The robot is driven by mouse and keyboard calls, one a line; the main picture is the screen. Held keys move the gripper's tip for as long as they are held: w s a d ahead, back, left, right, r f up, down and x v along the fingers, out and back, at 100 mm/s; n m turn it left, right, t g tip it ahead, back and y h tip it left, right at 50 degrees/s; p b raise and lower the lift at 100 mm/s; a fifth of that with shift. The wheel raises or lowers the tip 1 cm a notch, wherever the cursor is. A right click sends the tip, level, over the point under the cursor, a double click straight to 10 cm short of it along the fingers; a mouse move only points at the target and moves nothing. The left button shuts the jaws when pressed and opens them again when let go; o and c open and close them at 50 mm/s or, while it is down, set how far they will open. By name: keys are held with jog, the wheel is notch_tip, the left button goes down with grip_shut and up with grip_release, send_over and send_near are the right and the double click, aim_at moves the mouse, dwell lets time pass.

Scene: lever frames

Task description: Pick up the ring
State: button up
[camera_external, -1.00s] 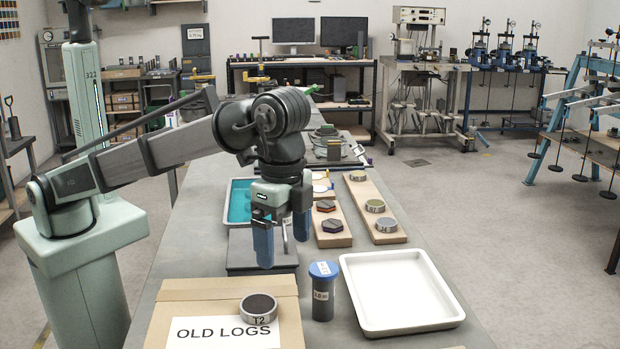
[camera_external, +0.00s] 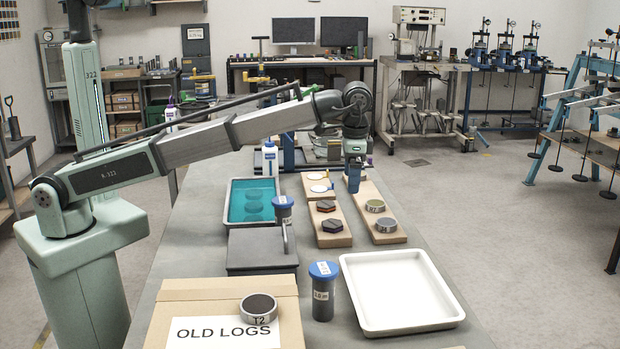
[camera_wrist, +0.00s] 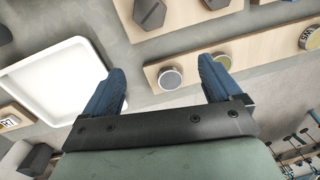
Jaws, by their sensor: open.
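Several round rings are in view. On the right wooden board (camera_external: 398,238) lie a grey ring (camera_external: 386,226) and an olive-rimmed ring (camera_external: 375,206). Another ring, labelled T2 (camera_external: 258,308), lies on the cardboard box. My gripper (camera_external: 353,188) is above the far end of the right board, pointing down, open and empty. It hides the board's far ring in the external view. In the wrist view, the grey ring (camera_wrist: 170,77) appears between my fingertips (camera_wrist: 161,68). The olive-rimmed ring (camera_wrist: 222,61) is near the right finger, and a yellow-rimmed ring (camera_wrist: 311,38) is at the right edge.
A white tray (camera_external: 376,322) stands at front right, a blue-capped jar (camera_external: 323,300) beside it. Dark hexagonal pieces (camera_external: 331,226) lie on the left board (camera_external: 335,241). A teal-filled tray (camera_external: 237,207), another blue-capped jar (camera_external: 283,207) and a white bottle (camera_external: 269,160) stand farther left.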

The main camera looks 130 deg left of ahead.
jog(key=s+a+f+n+y, duration=0.1)
jog(key=s+a+f+n, duration=0.15)
jog(key=a, duration=0.45)
jog(key=n+y, duration=0.3)
jog(key=n, duration=0.4)
send_near(376, 203)
jog(key=shift+s+a+f+n+t, duration=0.2)
jog(key=shift+a+f, duration=0.15)
jog(key=shift+f, duration=0.05)
jog(key=shift+s+a+f+n+t, duration=0.15)
jog(key=shift+s+a+f+t, duration=0.1)
jog(key=shift+a+f, duration=0.15)
jog(key=shift+d+x, duration=0.15)
jog(key=shift+x, duration=1.45)
jog(key=shift+d+x, duration=0.15)
jog(key=shift+x, duration=1.45)
jog(key=shift+f, duration=0.15)
jog(key=c, duration=1.3)
jog(key=shift+o, duration=0.2)
